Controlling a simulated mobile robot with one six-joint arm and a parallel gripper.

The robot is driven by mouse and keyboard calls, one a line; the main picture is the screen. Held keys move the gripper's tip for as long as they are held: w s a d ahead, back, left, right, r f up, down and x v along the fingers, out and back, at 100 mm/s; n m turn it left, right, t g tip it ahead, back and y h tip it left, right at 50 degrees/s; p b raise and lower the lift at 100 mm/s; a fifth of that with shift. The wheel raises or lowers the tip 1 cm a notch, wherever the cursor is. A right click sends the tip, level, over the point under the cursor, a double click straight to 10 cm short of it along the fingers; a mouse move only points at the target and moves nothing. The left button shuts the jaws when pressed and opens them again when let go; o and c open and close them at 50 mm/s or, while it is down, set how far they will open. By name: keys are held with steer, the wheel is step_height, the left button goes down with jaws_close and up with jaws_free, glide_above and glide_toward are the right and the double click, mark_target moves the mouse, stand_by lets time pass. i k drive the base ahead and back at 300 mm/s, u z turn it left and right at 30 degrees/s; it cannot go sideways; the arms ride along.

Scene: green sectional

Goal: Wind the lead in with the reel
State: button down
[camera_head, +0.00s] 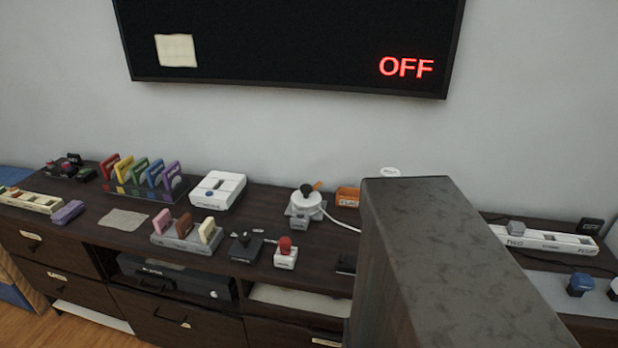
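The reel (306,203) is a small white round drum with a black knob on top and an orange piece beside it. It stands on a grey base on the dark wooden cabinet, right of the middle of its left part. The white lead (341,222) comes off the reel's right side and runs right. It passes out of sight behind a large dark grey shape close to the camera. The lead's far end is hidden or cannot be made out. My gripper is not in view.
The cabinet (85,237) is crowded: a white console (217,190), coloured cartridges (142,176) in a rack, joysticks (285,255), and an orange box (348,196). A white power strip (545,239) lies at the right. The wall screen (290,40) reads OFF. The grey shape blocks the right foreground.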

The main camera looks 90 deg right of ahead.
mark_target(306, 199)
steer(key=k, duration=1.3)
steer(key=z, duration=0.3)
steer(key=i, duration=0.8)
steer(key=z, duration=0.45)
steer(key=i, duration=0.9)
steer(key=z, duration=0.15)
